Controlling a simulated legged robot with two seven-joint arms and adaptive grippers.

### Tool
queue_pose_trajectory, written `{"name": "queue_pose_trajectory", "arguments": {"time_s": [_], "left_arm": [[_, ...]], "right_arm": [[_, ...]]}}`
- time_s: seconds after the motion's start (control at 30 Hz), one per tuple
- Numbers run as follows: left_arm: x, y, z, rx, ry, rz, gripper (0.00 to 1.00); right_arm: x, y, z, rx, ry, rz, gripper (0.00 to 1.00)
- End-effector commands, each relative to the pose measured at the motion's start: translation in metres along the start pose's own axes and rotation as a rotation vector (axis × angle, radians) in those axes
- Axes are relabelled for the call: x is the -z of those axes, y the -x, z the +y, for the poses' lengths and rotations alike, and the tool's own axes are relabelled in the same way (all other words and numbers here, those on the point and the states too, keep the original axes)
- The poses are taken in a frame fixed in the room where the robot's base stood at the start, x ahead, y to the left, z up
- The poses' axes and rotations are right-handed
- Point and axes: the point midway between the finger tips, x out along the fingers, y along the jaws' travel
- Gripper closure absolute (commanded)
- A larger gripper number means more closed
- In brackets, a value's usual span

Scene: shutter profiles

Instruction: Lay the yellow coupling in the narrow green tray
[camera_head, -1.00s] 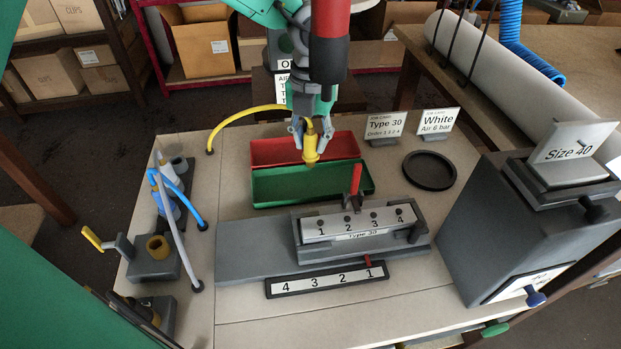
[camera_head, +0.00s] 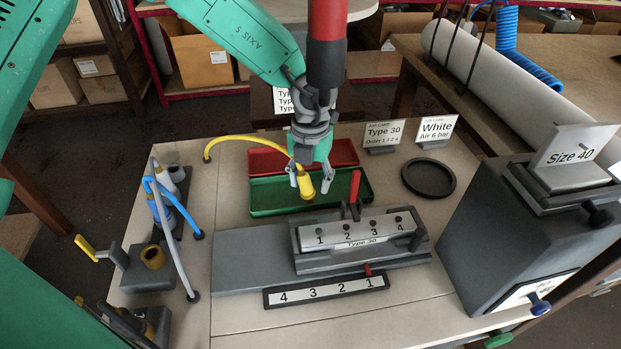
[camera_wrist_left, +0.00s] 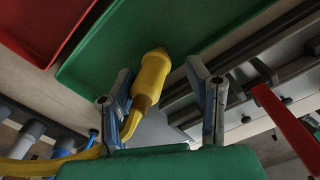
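The yellow coupling (camera_head: 305,184) is tilted over the narrow green tray (camera_head: 345,190), near its front wall, with a yellow hose bending away from it to the left. I cannot tell how much of it touches the tray. My left gripper (camera_head: 311,182) points down over the tray and is open, with a finger on each side of the coupling. In the left wrist view the coupling (camera_wrist_left: 151,76) lies between the spread fingers (camera_wrist_left: 160,90), with gaps visible, against the green floor (camera_wrist_left: 105,60). My right gripper is not in view.
A red tray (camera_head: 345,151) stands just behind the green one. A grey fixture (camera_head: 360,240) with a red upright lever (camera_head: 355,187) stands close in front. A red and black cylinder (camera_head: 327,45) hangs above.

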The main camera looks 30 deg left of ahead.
Motion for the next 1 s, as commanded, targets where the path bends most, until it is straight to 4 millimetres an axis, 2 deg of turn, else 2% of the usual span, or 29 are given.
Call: {"name": "queue_pose_trajectory", "arguments": {"time_s": [0.23,0.33,0.7,0.83,1.0], "left_arm": [[0.0,0.003,-0.002,0.0,-0.001,-0.002,0.56],[-0.001,0.013,0.0,0.004,-0.001,-0.003,0.56],[-0.001,0.089,0.0,0.003,0.0,-0.004,0.56],[-0.001,0.108,-0.001,0.003,0.0,-0.003,0.56],[-0.001,0.12,-0.001,0.0,-0.001,-0.001,0.56]], "right_arm": [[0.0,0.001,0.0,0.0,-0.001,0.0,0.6],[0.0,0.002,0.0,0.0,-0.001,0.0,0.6],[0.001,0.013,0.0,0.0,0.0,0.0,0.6],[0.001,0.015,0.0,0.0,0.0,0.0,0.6],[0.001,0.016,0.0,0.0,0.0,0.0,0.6]]}}
